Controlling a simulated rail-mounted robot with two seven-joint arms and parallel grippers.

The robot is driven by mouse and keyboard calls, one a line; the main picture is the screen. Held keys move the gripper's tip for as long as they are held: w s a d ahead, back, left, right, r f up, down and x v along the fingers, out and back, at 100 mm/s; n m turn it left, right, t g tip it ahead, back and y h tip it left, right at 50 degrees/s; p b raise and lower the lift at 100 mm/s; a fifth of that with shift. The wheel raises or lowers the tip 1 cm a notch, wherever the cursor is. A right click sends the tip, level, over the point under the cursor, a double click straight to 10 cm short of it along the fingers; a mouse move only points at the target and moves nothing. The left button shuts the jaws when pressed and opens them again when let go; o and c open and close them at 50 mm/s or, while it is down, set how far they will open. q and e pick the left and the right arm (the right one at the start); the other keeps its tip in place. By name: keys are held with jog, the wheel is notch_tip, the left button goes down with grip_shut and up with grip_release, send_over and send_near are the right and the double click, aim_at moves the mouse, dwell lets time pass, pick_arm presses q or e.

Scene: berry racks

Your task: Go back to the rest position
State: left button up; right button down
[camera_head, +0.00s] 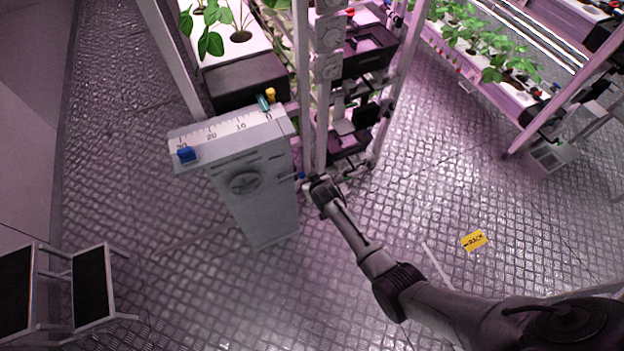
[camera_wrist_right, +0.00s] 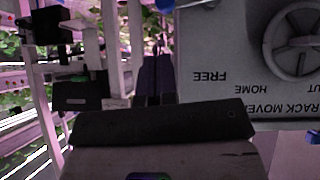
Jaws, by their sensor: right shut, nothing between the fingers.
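My right arm comes in from the lower right of the head view. Its gripper (camera_head: 318,187) is beside the right side of a grey cabinet (camera_head: 250,205), low and apart from the round dial (camera_head: 244,182). In the right wrist view the dark fingers (camera_wrist_right: 155,80) are together and empty. The cabinet panel (camera_wrist_right: 235,55) shows upside down there, with a round knob (camera_wrist_right: 297,42) and the words "FREE", "HOME" and "RACK MOVE". The gap between fingers and panel is hard to judge. My left gripper is not in view.
The cabinet top has a numbered scale (camera_head: 225,130) with a blue slider (camera_head: 186,155) at its left end. Plant racks with black trays (camera_head: 365,52) stand behind. A step stool (camera_head: 92,285) is at lower left. A yellow "RACK" sign (camera_head: 474,240) lies on open metal floor.

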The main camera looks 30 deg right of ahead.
dwell(0.5)
jog(key=s+a+r+g, duration=0.1)
jog(key=s+r, duration=0.2)
jog(key=r, duration=0.4)
jog(key=s+a+r+n+y, duration=0.1)
jog(key=s+r, duration=0.2)
jog(key=r, duration=0.3)
jog(key=s+a+r+g, duration=0.1)
jog(key=s+a+r, duration=0.15)
jog(key=r, duration=0.45)
jog(key=s+a+r+n+y, duration=0.1)
jog(key=s, duration=0.7)
jog(key=s+a+r+n, duration=0.1)
jog(key=s+a, duration=0.1)
jog(key=s, duration=0.7)
jog(key=s+f+g, duration=0.4)
jog(key=s+f, duration=0.4)
jog(key=s, duration=0.4)
notch_tip(320, 180, up, 23)
jog(key=s+p, duration=0.1)
jog(key=p, duration=2.2)
